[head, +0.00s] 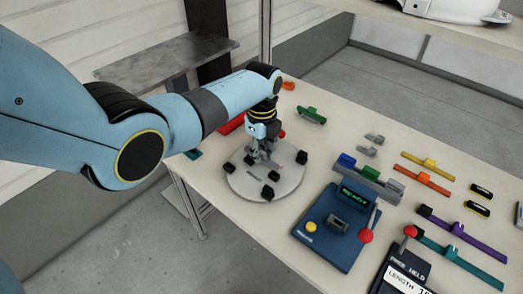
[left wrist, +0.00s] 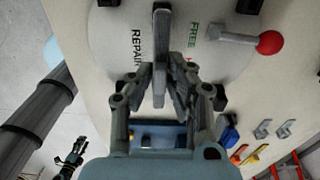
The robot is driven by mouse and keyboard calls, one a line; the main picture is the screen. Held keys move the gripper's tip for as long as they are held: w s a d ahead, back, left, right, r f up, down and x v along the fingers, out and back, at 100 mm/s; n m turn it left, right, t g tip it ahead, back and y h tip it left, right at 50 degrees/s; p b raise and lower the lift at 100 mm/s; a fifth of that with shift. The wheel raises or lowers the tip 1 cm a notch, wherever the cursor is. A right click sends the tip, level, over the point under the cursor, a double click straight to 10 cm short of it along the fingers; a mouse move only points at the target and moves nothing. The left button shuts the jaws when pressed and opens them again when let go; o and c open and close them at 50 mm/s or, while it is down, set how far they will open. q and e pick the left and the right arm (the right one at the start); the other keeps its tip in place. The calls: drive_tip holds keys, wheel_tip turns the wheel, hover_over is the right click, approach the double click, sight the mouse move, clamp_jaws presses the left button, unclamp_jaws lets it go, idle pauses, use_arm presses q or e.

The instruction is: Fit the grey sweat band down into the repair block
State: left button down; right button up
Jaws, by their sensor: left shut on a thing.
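My left gripper (head: 262,155) is low over a round pale plate (head: 285,188), pointing down. In the left wrist view my left gripper (left wrist: 160,88) is shut on a narrow upright grey piece, which I take for the grey sweat band (left wrist: 160,55). The band stands over the plate; its far end hides part of the printing. The plate (left wrist: 108,60) carries the words REPAIR and FREE and several black blocks. Which part of it is the repair block I cannot tell, nor whether the band touches it.
A blue device (head: 330,240) with a lit display stands right of the plate. A rack (head: 368,183) of coloured pieces is behind it. Grey clips, coloured bars and a dark length gauge (head: 405,272) lie further right. A red-knobbed lever (left wrist: 242,40) is beside the band.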

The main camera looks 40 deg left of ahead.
sight(262, 151)
use_arm(q)
drive_tip(key=shift+f+b, duration=0.95)
drive_tip(key=shift+f, duration=0.2)
drive_tip(key=c, duration=1.2)
unclamp_jaws()
drive_tip(key=shift+r, duration=0.1)
wheel_tip(262, 151, up, 12)
drive_tip(key=shift+f, duration=0.1)
